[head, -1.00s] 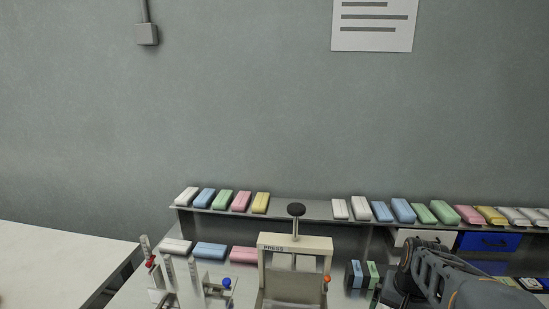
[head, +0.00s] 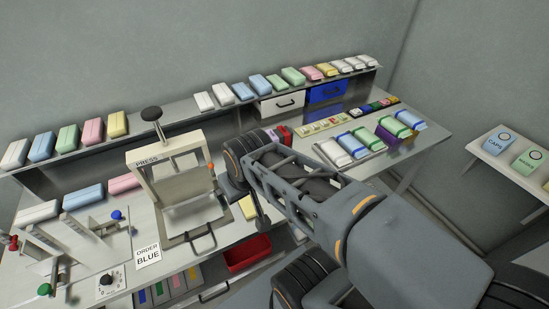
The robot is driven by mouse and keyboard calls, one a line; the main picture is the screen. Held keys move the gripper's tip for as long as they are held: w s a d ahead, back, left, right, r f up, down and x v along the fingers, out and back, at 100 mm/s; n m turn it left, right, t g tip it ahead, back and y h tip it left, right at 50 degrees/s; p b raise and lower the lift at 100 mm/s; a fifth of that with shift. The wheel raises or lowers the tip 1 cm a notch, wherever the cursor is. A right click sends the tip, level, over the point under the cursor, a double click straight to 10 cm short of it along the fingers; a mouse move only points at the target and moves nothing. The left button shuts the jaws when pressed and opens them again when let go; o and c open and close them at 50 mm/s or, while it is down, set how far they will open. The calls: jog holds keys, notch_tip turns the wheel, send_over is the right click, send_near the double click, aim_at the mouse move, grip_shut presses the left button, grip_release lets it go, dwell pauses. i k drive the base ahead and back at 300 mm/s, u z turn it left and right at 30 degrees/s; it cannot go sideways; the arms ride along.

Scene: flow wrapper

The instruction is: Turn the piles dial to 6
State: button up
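A black dial (head: 107,281) on a white plate with marks around it sits near the front left of the bench. It is probably the piles dial, but its label and setting are too small to read. My arm reaches in from the lower right across the bench.
Left of the dial stands a frame with upright posts and red, blue and green knobs (head: 44,289). A press (head: 178,185) stands behind the dial, with an "ORDER BLUE" card (head: 148,256) before it. A red bin (head: 247,253) is below. Soap-like bars line the shelf (head: 150,131).

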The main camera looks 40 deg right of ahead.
aim_at(105, 280)
jog(key=u, duration=1.5)
